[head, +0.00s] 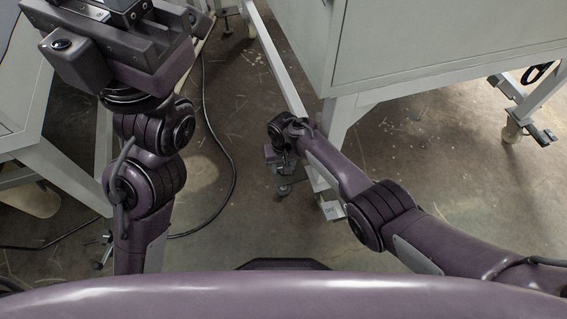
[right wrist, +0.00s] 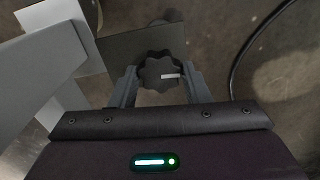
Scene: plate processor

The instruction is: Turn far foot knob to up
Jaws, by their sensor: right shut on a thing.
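A black scalloped foot knob (right wrist: 158,71) with a white mark on its face sits between the two fingers of my right gripper (right wrist: 160,88) in the right wrist view. The fingers press on its left and right sides. The white mark lies nearly level, pointing to the right. In the head view my right gripper (head: 283,166) is low by the foot of a machine leg, and the wrist mostly hides the knob. My left gripper (head: 128,12) is at the top left, cut by the frame edge, and its fingertips do not show clearly.
A grey plate (right wrist: 145,45) lies behind the knob, with pale frame legs to its left. A large pale cabinet (head: 440,40) stands above right. A black cable (head: 232,170) runs along the concrete floor. Another foot (head: 512,131) stands at the right.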

